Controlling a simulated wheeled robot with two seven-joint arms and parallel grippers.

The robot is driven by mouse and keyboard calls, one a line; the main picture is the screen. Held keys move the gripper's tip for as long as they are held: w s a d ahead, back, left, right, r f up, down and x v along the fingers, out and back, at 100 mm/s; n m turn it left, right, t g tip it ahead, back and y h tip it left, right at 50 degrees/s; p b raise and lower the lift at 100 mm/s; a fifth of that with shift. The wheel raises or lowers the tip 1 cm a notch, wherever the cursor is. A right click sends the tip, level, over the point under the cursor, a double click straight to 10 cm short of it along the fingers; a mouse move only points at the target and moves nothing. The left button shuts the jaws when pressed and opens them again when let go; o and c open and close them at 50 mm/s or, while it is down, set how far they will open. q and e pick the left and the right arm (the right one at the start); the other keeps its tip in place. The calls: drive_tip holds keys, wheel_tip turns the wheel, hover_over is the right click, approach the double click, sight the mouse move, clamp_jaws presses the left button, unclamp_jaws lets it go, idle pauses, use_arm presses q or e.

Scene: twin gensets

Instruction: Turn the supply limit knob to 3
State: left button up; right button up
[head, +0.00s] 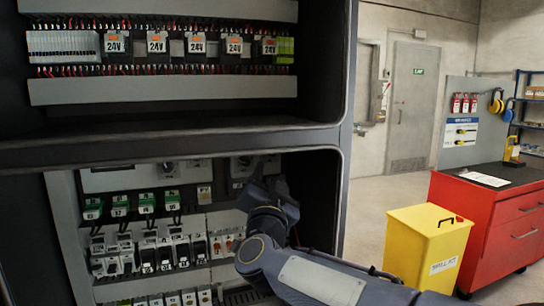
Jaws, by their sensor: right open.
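In the head view my right gripper (256,172) reaches into the lower bay of the open cabinet, in front of the right end of its upper panel. It is open. It hides part of the panel behind it. A rotary knob (168,168) sits on that upper panel, left of the gripper. Another round control (243,162) shows just beside the gripper, partly covered by it. The markings are too small to read, so I cannot tell which is the supply limit knob or where it points. I cannot tell whether the gripper touches anything. My left gripper is not in view.
A thick dark shelf edge (170,148) crosses above the lower bay, and the cabinet's frame (346,90) stands on the right. Breakers (150,250) line the bay below. A yellow bin (425,245) and red tool cabinet (490,220) stand at right.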

drive_tip(key=p+x, duration=0.1)
drive_tip(key=x, duration=0.6)
drive_tip(key=shift+r+p, duration=0.15)
drive_tip(key=shift+p, duration=0.15)
clamp_jaws()
